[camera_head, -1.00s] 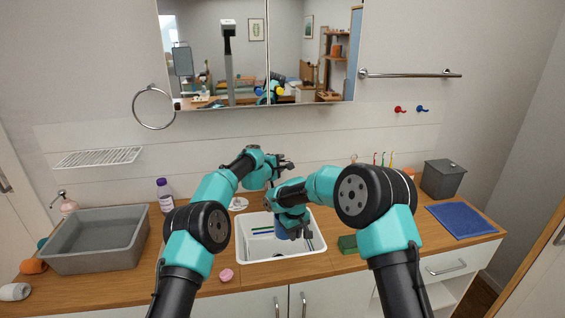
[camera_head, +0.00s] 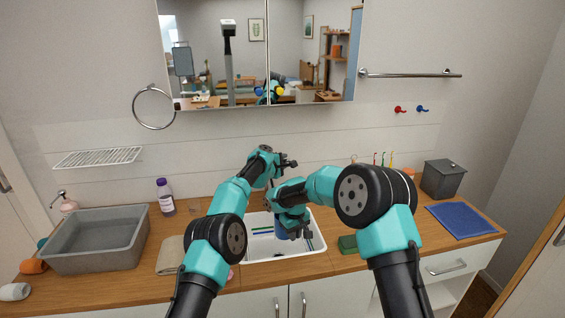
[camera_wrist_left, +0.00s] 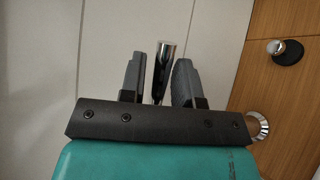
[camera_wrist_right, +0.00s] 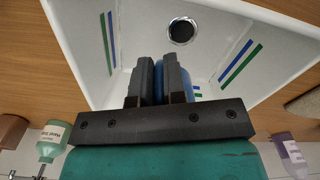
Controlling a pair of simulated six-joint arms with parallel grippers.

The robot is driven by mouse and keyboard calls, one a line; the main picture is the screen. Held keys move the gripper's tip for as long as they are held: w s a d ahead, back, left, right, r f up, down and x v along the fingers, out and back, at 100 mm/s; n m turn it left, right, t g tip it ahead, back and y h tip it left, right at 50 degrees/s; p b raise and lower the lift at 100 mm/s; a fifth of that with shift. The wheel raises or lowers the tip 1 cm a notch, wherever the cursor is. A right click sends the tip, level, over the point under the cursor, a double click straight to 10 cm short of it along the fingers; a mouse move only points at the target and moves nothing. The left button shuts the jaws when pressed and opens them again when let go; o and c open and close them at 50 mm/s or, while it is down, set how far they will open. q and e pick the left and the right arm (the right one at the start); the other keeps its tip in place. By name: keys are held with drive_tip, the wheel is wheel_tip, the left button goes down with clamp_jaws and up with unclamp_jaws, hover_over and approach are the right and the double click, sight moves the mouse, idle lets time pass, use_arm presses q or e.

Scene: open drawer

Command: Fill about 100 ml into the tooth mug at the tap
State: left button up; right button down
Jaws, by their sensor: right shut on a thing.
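The blue tooth mug (camera_head: 281,233) is in the white sink (camera_head: 262,250), mostly hidden by my right gripper (camera_head: 298,236). In the right wrist view the fingers of my right gripper (camera_wrist_right: 155,72) are shut on the blue mug (camera_wrist_right: 159,78), with the sink drain beyond. My left gripper (camera_head: 289,162) is above the back of the sink. In the left wrist view my left gripper (camera_wrist_left: 158,60) is open, and a chrome rod, seemingly part of the tap (camera_wrist_left: 163,62), shows between its fingers. Contact cannot be told. Water is not visible.
A grey basin (camera_head: 95,240), purple-labelled bottle (camera_head: 165,196), clear glass (camera_head: 193,206) and beige cloth (camera_head: 171,256) are left of the sink. A green sponge (camera_head: 347,244), blue cloth (camera_head: 460,220) and grey bin (camera_head: 443,179) are on the right. A mirror cabinet hangs above.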

use_arm(q)
clamp_jaws()
drive_tip(key=shift+a, duration=0.1)
idle(0.3)
drive_tip(key=shift+s+a+m+g+h, duration=0.1)
drive_tip(key=shift+s+m+g+h, duration=0.3)
drive_tip(key=shift+m+g+h, duration=0.35)
drive_tip(key=shift+s+m+g+h, duration=0.35)
drive_tip(key=shift+m+g+h, duration=0.3)
drive_tip(key=shift+h, duration=0.2)
drive_tip(key=shift+o, duration=1.2)
unclamp_jaws()
drive_tip(key=shift+a, duration=0.1)
drive_tip(key=v, duration=1.2)
